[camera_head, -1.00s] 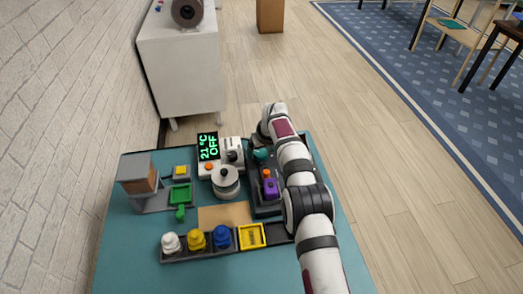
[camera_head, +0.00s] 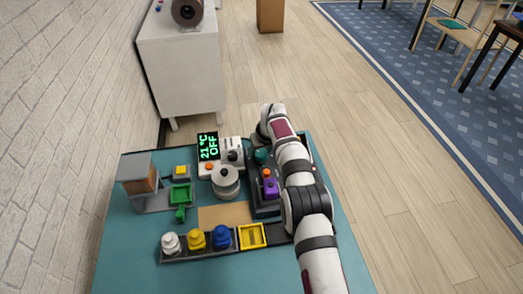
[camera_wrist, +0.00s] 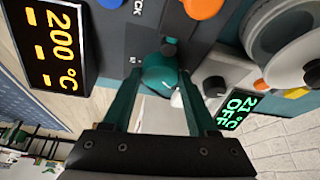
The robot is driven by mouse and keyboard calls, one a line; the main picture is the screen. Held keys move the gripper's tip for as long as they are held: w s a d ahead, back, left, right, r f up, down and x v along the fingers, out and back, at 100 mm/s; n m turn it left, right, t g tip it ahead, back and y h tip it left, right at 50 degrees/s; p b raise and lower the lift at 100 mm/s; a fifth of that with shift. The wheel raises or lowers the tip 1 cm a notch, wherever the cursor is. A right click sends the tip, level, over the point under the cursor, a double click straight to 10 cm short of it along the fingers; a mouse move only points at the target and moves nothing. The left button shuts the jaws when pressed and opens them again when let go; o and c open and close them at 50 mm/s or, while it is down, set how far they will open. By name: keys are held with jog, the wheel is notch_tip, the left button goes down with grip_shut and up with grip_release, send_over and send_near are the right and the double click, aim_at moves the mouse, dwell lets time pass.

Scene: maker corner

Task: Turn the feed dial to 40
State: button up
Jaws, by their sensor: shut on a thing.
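A round teal dial (camera_wrist: 158,76) sits on a dark panel in the wrist view, with a small light mark on its right edge. My gripper (camera_wrist: 161,84) is shut on this dial, one teal finger on each side. I cannot read any scale numbers around the dial. In the head view, a teal part (camera_head: 260,155) shows at the dark machine (camera_head: 264,205) beside my arm. My wrist covers much of that spot, so dial and fingers cannot be told apart there.
An orange display (camera_wrist: 52,45) reads 200 °C. A green display (camera_head: 208,146) reads 21 °C OFF. An orange button (camera_wrist: 202,7) and a purple part (camera_head: 271,188) are on the machine. The teal tabletop (camera_head: 130,262) is clear at front left.

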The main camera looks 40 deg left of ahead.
jog(key=shift+s+a+m+t+h, duration=0.1)
jog(key=shift+m+t+h, duration=0.35)
jog(key=shift+m, duration=1)
jog(key=shift+a+m+t+h, duration=0.1)
jog(key=shift+m+t+h, duration=0.3)
jog(key=shift+m, duration=1.05)
jog(key=o, duration=1.4)
jog(key=shift+c, duration=0.2)
jog(key=shift+d+r, duration=0.1)
jog(key=v, duration=1.5)
jog(key=shift+r, duration=0.4)
